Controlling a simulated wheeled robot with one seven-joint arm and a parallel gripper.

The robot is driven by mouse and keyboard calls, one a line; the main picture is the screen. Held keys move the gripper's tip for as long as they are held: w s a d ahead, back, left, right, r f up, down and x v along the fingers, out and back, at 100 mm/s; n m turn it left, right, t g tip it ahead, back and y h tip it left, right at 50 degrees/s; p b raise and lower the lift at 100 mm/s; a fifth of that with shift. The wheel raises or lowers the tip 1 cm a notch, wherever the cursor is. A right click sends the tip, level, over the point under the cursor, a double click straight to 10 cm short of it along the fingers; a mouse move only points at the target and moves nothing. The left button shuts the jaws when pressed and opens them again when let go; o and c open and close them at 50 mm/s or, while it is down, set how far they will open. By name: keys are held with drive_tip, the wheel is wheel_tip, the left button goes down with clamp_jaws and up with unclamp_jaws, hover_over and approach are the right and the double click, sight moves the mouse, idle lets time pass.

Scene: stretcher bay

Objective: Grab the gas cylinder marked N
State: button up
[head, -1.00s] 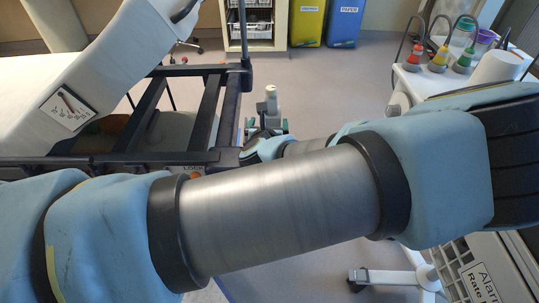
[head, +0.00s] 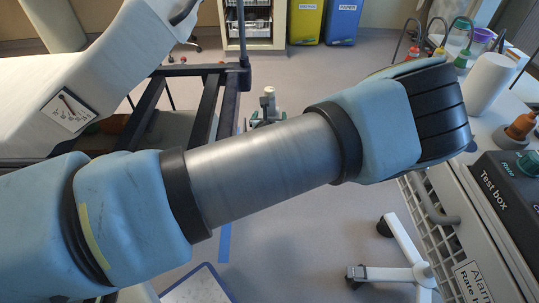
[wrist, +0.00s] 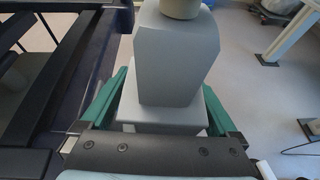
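In the wrist view a grey, angular block (wrist: 175,58) with a rounded pale knob (wrist: 180,8) on top stands between the two green fingers of my gripper (wrist: 166,88). The fingers are spread, one on each side; whether they touch it I cannot tell. In the head view the same pale upright piece (head: 268,99) shows small beyond my arm, with my green-fingered gripper (head: 267,117) around it. It looks like the top of a gas cylinder, but no letter N or other marking on it is visible. Its lower part is hidden.
A dark stretcher frame (head: 207,105) is close on the left, also beside my gripper in the wrist view (wrist: 105,35). On the right stand a test box (head: 500,190) and a wheeled stand (head: 400,270). Yellow (head: 306,20) and blue bins (head: 342,20) are at the back. Open floor lies between.

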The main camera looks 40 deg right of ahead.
clamp_jaws()
drive_tip(key=shift+d+r, duration=0.1)
drive_tip(key=shift+r, duration=0.1)
idle(0.7)
